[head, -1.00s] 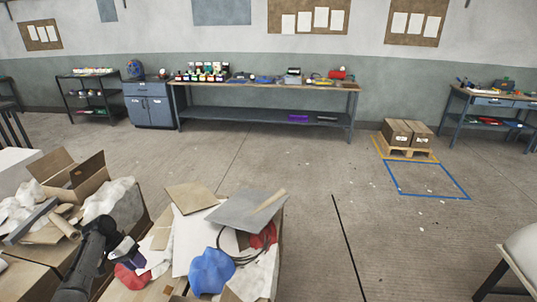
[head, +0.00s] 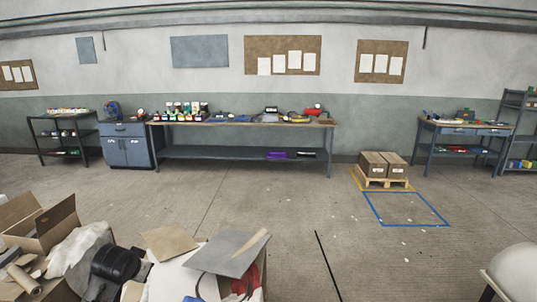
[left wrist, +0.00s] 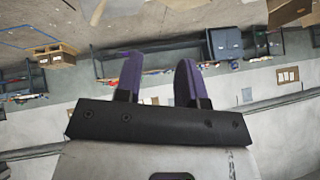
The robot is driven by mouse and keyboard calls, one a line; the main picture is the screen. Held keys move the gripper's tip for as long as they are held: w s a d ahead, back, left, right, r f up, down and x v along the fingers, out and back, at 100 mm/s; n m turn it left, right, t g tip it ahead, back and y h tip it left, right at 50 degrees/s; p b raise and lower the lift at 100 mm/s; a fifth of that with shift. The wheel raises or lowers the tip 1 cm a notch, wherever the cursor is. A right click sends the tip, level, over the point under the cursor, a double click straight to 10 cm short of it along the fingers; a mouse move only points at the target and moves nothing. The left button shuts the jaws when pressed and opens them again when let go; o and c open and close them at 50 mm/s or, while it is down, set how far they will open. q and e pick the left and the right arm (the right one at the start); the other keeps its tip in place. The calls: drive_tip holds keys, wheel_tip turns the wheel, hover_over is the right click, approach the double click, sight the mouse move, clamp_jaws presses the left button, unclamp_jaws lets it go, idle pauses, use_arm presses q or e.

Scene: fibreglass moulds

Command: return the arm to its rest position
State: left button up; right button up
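My left gripper (left wrist: 158,72) shows in the left wrist view, with two purple fingers apart and nothing between them. That view is turned over, with floor above and wall below. My right gripper is in neither view.
Open cardboard boxes (head: 50,228) with scrap and a grey sheet (head: 228,252) fill the lower left. A long workbench (head: 235,152) stands along the wall. A pallet with boxes (head: 383,183) stands by a blue floor outline (head: 390,224).

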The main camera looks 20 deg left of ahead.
use_arm(q)
drive_tip(key=s+d+f+m+t+h, duration=0.1)
drive_tip(key=s+d+f, duration=0.2)
drive_tip(key=s+d, duration=0.35)
drive_tip(key=s+d+f+m+t+h, duration=0.1)
drive_tip(key=s+d+f+m, duration=0.15)
drive_tip(key=d, duration=0.75)
drive_tip(key=s+d+f+m+h, duration=0.1)
drive_tip(key=s+d+f, duration=0.1)
drive_tip(key=s+d, duration=0.45)
drive_tip(key=s+d+f+g+h, duration=0.1)
drive_tip(key=s+d+f+g, duration=0.15)
drive_tip(key=s+f, duration=0.3)
drive_tip(key=s+d+f+g, duration=0.1)
drive_tip(key=s+d+f, duration=0.3)
drive_tip(key=s, duration=0.3)
drive_tip(key=s+d+f+g+h, duration=0.1)
drive_tip(key=s+d+f+g, duration=0.15)
drive_tip(key=s+f, duration=0.35)
drive_tip(key=w+r+p+v, duration=0.1)
drive_tip(key=w+p+v, duration=0.2)
drive_tip(key=p+v, duration=1.1)
drive_tip(key=w+p+v, duration=0.4)
drive_tip(key=p+v, duration=1.1)
drive_tip(key=shift+s+d+r+n+t, duration=0.2)
drive_tip(key=shift+d+r+n+t, duration=0.2)
drive_tip(key=shift+d+r, duration=0.15)
